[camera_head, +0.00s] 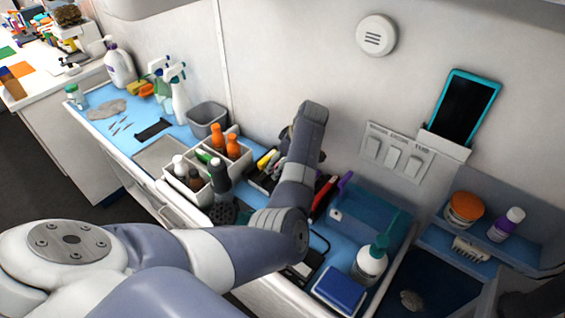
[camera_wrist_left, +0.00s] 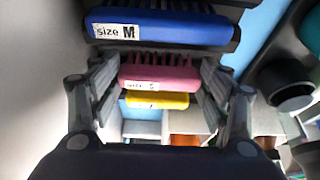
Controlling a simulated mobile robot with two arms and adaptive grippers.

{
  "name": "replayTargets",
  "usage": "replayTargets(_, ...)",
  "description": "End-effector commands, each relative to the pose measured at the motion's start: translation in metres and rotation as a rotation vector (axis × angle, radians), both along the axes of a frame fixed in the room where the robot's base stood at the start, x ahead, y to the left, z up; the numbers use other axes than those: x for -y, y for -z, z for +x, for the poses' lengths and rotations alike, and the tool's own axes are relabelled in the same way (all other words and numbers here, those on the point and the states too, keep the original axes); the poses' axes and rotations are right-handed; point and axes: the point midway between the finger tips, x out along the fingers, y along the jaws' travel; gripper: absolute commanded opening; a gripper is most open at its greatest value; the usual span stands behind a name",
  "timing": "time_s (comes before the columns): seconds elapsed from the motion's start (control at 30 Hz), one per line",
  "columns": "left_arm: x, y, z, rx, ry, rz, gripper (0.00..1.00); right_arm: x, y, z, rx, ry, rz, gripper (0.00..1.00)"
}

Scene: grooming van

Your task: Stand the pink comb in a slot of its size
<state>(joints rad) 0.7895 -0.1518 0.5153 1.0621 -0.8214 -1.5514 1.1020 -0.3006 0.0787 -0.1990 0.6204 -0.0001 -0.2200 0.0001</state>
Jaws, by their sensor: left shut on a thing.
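The pink comb (camera_wrist_left: 172,74), with a small white label that seems to read size S, lies crosswise between the fingers of my left gripper (camera_wrist_left: 160,80) in the left wrist view. The fingers are shut on its two ends. A larger blue comb (camera_wrist_left: 185,28) marked size M is just above it in that view, and a yellow comb (camera_wrist_left: 160,101) is just below. In the head view my left wrist hides most of the gripper and the pink comb. I cannot tell the slots apart. My right gripper is not in view.
A white caddy with bottles (camera_head: 180,188) and a grey bin (camera_head: 207,118) stand left of my arm. A blue bin (camera_head: 385,212), a pump bottle (camera_head: 369,266) and a blue box (camera_head: 340,290) are on the right. The wall with switches (camera_head: 397,153) is close behind.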

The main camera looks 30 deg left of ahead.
Motion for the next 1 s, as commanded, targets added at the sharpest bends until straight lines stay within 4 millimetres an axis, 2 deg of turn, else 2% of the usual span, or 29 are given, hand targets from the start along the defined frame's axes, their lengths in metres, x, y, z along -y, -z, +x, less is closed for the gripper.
replayTargets(0.37,0.0,0.009,0.0,0.0,-0.001,0.0,0.51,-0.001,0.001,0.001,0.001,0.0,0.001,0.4)
replayTargets(0.4,0.0,0.009,0.0,0.0,-0.001,0.0,0.75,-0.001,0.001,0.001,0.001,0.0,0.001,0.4)
replayTargets(0.47,0.0,0.008,0.0,0.0,-0.001,0.0,0.88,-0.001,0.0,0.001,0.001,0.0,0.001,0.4)
replayTargets(0.5,0.0,0.008,0.0,0.0,-0.001,0.0,0.9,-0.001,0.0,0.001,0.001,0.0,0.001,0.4)
replayTargets(0.87,0.0,0.007,0.0,0.0,-0.001,0.0,0.9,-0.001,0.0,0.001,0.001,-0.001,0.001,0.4)
replayTargets(1.0,0.003,-0.002,0.001,0.004,0.0,0.0,0.9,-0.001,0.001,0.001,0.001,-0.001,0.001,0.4)
